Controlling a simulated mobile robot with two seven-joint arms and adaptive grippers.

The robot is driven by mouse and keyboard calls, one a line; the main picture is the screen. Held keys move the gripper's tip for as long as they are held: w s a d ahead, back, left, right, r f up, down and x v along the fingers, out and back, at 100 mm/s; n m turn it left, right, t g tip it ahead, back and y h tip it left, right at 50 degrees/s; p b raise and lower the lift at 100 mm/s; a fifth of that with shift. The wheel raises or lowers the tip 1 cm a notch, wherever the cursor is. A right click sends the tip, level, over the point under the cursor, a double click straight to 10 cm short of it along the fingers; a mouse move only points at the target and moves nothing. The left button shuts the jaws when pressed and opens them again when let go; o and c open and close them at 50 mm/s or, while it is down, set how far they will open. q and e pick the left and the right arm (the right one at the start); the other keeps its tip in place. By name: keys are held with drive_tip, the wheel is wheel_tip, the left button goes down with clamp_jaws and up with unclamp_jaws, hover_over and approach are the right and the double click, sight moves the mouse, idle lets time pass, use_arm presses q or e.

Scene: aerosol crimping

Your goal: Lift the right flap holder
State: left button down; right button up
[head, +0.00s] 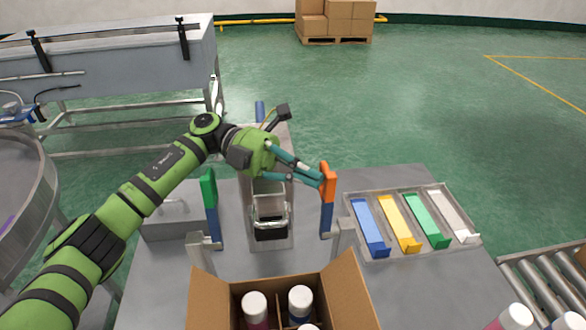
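The right flap holder (327,218) is an upright blue piece with an orange upper part, at the right of the station behind the open carton (350,296). The left flap holder (213,222) is a matching upright piece with a green top. My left gripper (321,178), with teal fingers, reaches in from the left over the station. Its fingertips come together at the left side of the orange top of the right holder. The tips are partly hidden by the orange part, so I cannot tell if they are closed on it. My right gripper is not in view.
White-capped cans (300,302) stand in the carton. A tray (446,192) with blue, yellow, green and white pieces lies right of the holder. A roller conveyor (540,280) is at the far right. A metal frame with a handle (268,212) stands between the holders.

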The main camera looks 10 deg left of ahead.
use_arm(q)
drive_tip(key=shift+w+a, duration=0.3)
drive_tip(key=shift+w, duration=0.1)
drive_tip(key=v, duration=1.1)
drive_tip(key=shift+s+a, duration=0.25)
